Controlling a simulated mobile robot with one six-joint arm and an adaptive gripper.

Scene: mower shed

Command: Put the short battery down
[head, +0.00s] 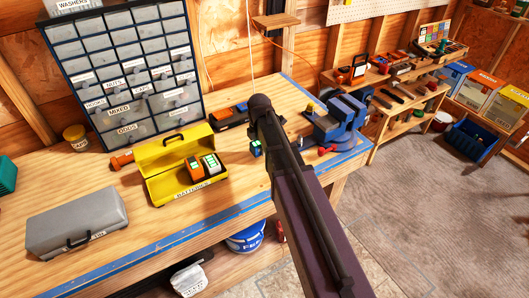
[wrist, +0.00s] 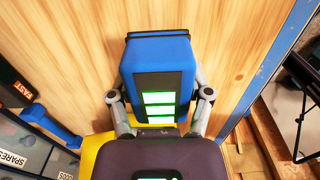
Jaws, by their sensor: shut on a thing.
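A blue battery with a black panel and several green lit bars (wrist: 158,55) sits between the two fingers of my gripper (wrist: 160,105), which is shut on it. The wrist view shows the battery over bare bench wood (wrist: 70,50); I cannot tell whether it touches the bench. In the head view my arm hides most of the gripper, and a small blue and green part of the battery (head: 256,148) shows left of the arm. An open yellow box (head: 163,190) labelled BATTERIES stands on the bench, with an orange battery (head: 194,169) and a pale one (head: 210,166) inside.
A closed grey case (head: 77,220) lies at the bench's left front. Labelled drawers (head: 118,70) stand at the back. Bare wood (head: 230,195) lies right of the yellow box.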

